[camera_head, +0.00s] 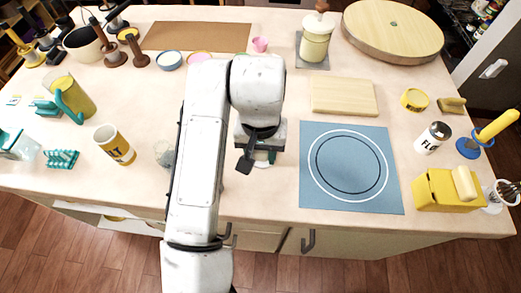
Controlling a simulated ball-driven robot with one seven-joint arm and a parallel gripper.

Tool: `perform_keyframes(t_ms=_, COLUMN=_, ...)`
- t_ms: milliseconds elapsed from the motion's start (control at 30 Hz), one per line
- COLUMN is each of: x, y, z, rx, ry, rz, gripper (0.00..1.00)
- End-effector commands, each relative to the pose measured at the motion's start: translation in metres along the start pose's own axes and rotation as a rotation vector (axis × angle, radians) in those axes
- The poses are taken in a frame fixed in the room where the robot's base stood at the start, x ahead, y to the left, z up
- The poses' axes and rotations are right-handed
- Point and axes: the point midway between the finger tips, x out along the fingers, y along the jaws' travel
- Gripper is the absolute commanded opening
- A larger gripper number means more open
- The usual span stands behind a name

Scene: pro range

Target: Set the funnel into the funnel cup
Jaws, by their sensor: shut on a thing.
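My gripper (262,157) points down over the front part of the counter, left of the blue mat. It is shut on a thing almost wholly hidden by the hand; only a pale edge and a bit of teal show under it. I take this to be the funnel, since no other funnel shows, but its shape cannot be made out. A small clear glass vessel (164,153) stands to the left, partly behind my arm; I cannot tell whether it is the funnel cup. No other thing is clearly the funnel cup.
The blue mat (310,198) with rings lies right of my gripper, with a cutting board (344,96) behind it. A yellow box (440,192) and a flour tin (433,138) stand right. The counter's front edge is close.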

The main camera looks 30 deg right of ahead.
Motion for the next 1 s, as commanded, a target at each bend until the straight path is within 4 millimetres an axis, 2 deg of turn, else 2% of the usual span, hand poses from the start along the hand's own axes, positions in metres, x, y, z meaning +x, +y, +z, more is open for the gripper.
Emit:
perform_keyframes(t_ms=467, x=0.0023, y=0.0, z=0.0001, rx=-0.001, ry=-0.001, rz=0.0, gripper=0.16)
perform_keyframes(t_ms=500, x=0.0024, y=0.0, z=0.0001, rx=-0.001, ry=-0.001, rz=0.0, gripper=0.43)
perform_keyframes(t_ms=800, x=0.0018, y=0.0, z=0.0, rx=0.0, ry=-0.001, rz=0.0, gripper=0.7)
perform_keyframes(t_ms=1000, x=0.0014, y=0.0, z=0.0, rx=0.0, ry=0.0, rz=0.0, gripper=0.7)
